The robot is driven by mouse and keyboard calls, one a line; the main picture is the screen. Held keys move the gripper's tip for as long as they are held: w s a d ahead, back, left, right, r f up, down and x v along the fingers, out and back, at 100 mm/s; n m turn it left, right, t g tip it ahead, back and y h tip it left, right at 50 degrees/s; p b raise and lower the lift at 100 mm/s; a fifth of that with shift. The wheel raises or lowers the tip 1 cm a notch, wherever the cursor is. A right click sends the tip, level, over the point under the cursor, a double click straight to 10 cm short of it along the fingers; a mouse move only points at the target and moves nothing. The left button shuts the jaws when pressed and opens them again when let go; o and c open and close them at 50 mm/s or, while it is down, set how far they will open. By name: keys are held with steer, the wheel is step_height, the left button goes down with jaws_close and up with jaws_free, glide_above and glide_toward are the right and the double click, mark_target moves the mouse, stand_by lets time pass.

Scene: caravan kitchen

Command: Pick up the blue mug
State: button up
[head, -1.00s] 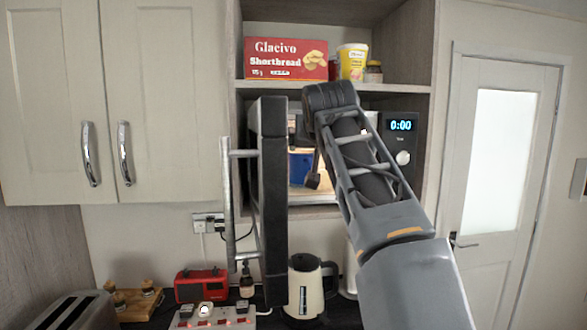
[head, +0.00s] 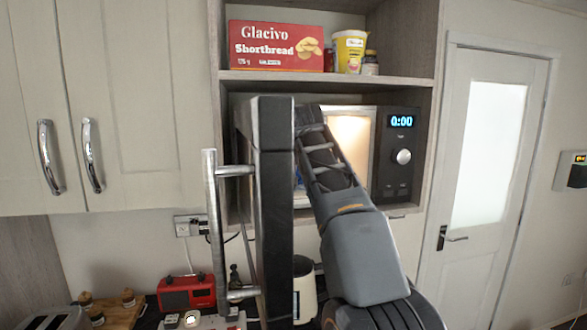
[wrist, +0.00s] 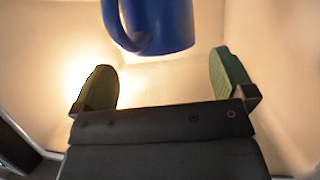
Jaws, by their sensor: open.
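The blue mug (wrist: 160,22) is at the top middle of the wrist view, inside the lit microwave (head: 390,150). Its handle shows on the left side, and its upper part is cut off by the frame. My gripper (wrist: 162,62) is open and empty, with its green finger pads wide apart. The mug appears just ahead of the fingertips and between their lines; I cannot tell whether it is touched. In the head view my arm reaches into the microwave, and the gripper is hidden. Only a blue sliver shows there beside my arm.
The open microwave door (head: 275,200) with its bar handle stands close on the left of my arm. A shelf above holds a shortbread box (head: 275,46) and a yellow tub (head: 349,52). The microwave walls surround the gripper.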

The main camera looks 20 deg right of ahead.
steer(key=p+x, duration=0.2)
steer(key=x, duration=0.2)
steer(key=shift+w+a+r, duration=0.1)
steer(key=shift+w+r, duration=0.05)
steer(key=shift+r, duration=0.05)
steer(key=shift+w+f, duration=0.3)
steer(key=shift+w, duration=0.15)
steer(key=shift+r, duration=0.1)
steer(key=c, duration=1.6)
steer(key=shift+o, duration=0.2)
